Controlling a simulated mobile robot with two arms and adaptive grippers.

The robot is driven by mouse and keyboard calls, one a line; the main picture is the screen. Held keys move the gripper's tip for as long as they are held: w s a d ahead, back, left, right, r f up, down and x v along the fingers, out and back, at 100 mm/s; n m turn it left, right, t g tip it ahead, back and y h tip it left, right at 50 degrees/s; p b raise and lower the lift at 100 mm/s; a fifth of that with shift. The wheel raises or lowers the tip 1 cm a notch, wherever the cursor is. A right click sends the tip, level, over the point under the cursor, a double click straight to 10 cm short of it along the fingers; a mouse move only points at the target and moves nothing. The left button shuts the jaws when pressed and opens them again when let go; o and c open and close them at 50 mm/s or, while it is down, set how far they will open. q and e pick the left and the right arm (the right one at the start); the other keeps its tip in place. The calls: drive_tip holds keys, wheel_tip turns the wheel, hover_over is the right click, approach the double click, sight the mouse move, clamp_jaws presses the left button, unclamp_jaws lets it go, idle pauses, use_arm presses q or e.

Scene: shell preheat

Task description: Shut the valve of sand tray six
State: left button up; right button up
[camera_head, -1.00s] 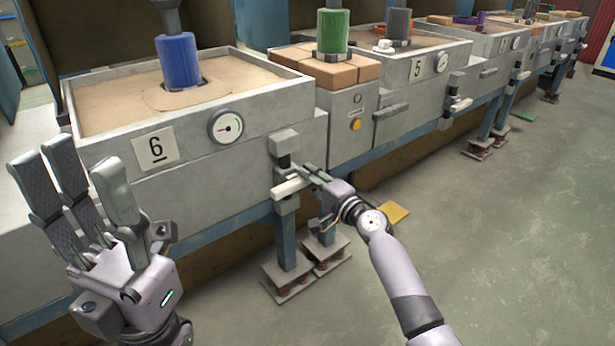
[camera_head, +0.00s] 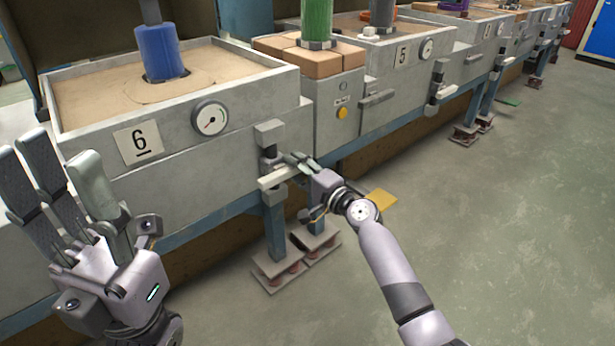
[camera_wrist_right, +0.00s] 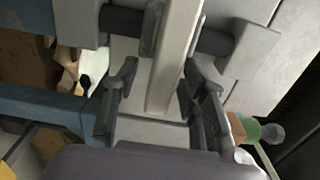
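Sand tray six (camera_head: 225,88) is a grey box of sand with a "6" plate (camera_head: 139,142) and a round gauge (camera_head: 210,118) on its front. A blue cylinder (camera_head: 162,52) stands in its sand. The valve handle (camera_head: 279,177), a pale bar, is at the tray's lower right corner, roughly level. My right gripper (camera_head: 297,163) is at this handle. My left gripper (camera_head: 50,185) is open and empty, fingers up, before the tray.
Tray five (camera_head: 405,75) and further trays run to the back right, each with its own valve. A brick-topped block with a yellow button (camera_head: 342,113) stands beside tray six. A yellow plate (camera_head: 380,200) is near the floor. The floor at right is clear.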

drive_tip(key=v, duration=1.2)
drive_tip(key=shift+w, duration=0.1)
